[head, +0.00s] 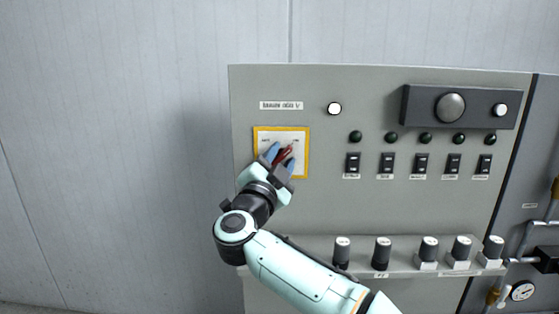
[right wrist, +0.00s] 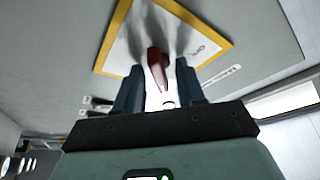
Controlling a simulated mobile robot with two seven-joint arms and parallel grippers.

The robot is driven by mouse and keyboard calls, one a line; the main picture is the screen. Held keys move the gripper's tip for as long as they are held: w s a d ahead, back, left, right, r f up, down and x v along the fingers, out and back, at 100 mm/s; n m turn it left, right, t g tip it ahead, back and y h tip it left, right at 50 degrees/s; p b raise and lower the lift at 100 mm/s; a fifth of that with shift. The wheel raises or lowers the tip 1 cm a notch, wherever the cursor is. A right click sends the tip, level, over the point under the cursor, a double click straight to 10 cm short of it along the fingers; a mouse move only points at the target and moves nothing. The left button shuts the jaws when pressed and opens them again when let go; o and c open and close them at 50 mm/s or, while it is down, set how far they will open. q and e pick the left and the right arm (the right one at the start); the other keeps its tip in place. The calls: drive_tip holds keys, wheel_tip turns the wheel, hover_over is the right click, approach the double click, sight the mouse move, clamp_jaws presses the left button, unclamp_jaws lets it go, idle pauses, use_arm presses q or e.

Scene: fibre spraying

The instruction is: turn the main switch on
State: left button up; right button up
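The main switch is a red handle (head: 285,153) on a white plate with a yellow border (head: 282,128), on the left part of the grey cabinet. My right gripper (head: 279,160) is at the plate, with its blue fingers on either side of the handle. In the right wrist view the red handle (right wrist: 157,68) stands between the two fingers (right wrist: 159,88), with gaps visible on both sides, so the gripper looks open around it. The handle is tilted in the head view; its lower part is partly hidden by the gripper. My left gripper is not in view.
The grey cabinet (head: 380,215) has a white round lamp (head: 334,108) above the plate and a row of black rocker switches (head: 421,163) to the right. Several black knobs (head: 382,252) stand on a ledge below, close to my right arm. The wall at left is clear.

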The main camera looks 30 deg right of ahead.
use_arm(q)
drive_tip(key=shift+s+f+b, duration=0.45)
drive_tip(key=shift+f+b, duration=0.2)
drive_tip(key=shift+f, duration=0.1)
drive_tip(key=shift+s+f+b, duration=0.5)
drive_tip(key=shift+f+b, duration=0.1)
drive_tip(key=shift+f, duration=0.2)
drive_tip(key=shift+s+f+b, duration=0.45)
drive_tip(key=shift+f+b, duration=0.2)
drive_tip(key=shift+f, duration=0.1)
use_arm(e)
drive_tip(key=v, duration=1.3)
drive_tip(key=shift+s, duration=0.15)
drive_tip(key=shift+a+f, duration=0.1)
drive_tip(key=shift+f, duration=0.05)
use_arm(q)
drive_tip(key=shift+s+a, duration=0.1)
